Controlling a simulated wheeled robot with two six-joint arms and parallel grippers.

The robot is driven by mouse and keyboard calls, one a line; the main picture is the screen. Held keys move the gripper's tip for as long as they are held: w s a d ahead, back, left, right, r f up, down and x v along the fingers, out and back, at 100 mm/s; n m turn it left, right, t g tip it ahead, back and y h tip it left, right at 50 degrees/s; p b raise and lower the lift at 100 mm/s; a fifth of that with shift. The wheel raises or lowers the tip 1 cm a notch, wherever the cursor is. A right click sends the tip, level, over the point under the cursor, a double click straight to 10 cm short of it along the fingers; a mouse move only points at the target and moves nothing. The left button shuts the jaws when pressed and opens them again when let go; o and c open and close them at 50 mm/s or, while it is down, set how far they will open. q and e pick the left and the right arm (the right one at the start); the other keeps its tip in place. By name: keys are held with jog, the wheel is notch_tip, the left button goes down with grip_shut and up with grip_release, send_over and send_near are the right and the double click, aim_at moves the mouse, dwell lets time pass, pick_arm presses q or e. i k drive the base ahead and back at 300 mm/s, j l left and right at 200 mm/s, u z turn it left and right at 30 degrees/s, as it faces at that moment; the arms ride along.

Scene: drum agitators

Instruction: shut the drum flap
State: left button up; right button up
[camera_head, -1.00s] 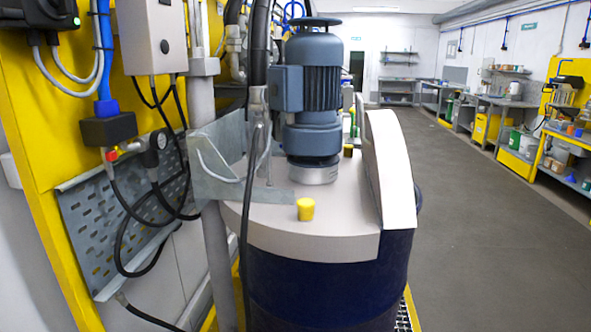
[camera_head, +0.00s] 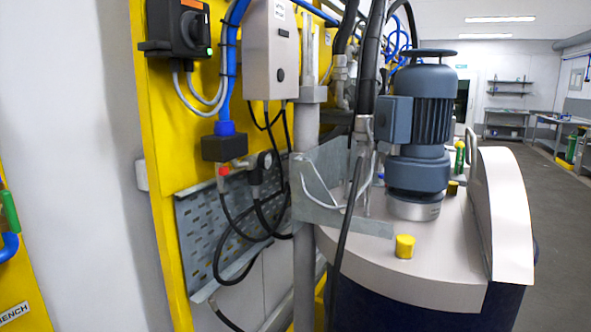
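The drum (camera_head: 400,312) is dark blue and stands at the lower right, cut off by the bottom edge. Its light grey lid (camera_head: 440,262) carries a blue-grey agitator motor (camera_head: 420,120). The flap (camera_head: 503,205) is a pale curved panel standing raised at the lid's right side. A small yellow cap (camera_head: 404,246) sits on the lid near its front edge. Neither of my grippers shows in this view.
A yellow panel (camera_head: 170,215) with a switch box, grey control box (camera_head: 270,50), hoses and a perforated plate (camera_head: 215,230) stands left of the drum. A metal bracket and post adjoin the lid. Open floor (camera_head: 560,260) lies right of the drum, with workbenches beyond.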

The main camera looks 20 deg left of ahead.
aim_at(497, 190)
jog(key=i+j+z, duration=0.75)
jog(key=l, duration=0.1)
